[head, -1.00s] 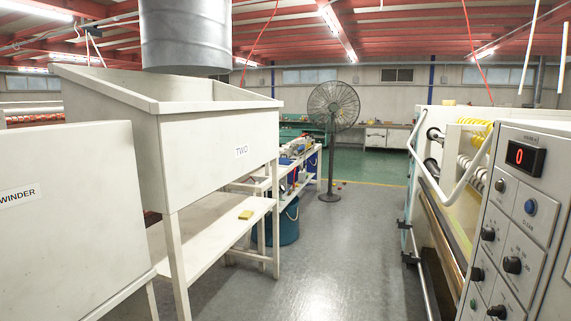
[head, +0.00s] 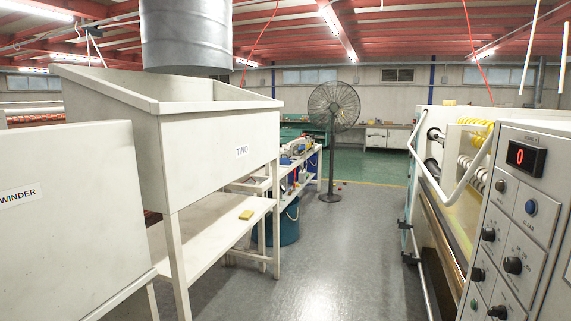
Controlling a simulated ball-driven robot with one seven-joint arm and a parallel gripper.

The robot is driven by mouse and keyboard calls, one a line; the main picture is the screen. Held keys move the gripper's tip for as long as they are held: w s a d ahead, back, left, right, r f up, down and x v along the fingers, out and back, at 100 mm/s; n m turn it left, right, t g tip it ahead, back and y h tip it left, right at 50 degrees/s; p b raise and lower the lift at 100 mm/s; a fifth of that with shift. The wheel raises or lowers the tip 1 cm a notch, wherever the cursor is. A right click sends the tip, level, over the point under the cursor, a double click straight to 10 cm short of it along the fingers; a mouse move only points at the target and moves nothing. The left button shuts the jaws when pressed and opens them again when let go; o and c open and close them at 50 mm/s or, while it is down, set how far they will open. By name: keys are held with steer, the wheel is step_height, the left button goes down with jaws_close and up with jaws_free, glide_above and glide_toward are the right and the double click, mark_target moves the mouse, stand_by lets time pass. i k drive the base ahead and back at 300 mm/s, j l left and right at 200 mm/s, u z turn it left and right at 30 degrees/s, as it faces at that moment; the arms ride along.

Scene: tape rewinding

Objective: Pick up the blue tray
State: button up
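I cannot make out a blue tray for certain in the head view. Small blue things (head: 285,160) lie among other items on a white shelf unit in the middle distance, too small to identify. A blue-teal bucket (head: 290,224) with a handle stands on the floor by that unit, partly hidden by a white bench leg. My gripper is not in view.
A white hopper bench marked TWO (head: 222,150) has a yellow block (head: 246,214) on its lower shelf. A winder cabinet (head: 70,225) is at near left. A control panel (head: 520,220) and machine stand right. A fan (head: 333,110) stands beyond the clear grey aisle (head: 330,260).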

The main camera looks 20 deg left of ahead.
mark_target(284, 162)
steer(key=i+j+u, duration=0.7)
steer(key=i+u, duration=0.25)
steer(key=i+z, duration=0.1)
steer(key=i, duration=0.35)
steer(key=i+j, duration=0.2)
steer(key=i, duration=0.25)
steer(key=i+j+z, duration=0.15)
steer(key=i, duration=0.3)
steer(key=i+l+z, duration=0.3)
steer(key=i, duration=0.65)
steer(key=i+j+z, duration=0.15)
steer(key=i+z, duration=0.15)
steer(key=i, duration=6.25)
steer(key=i+u, duration=0.2)
steer(key=i, duration=0.65)
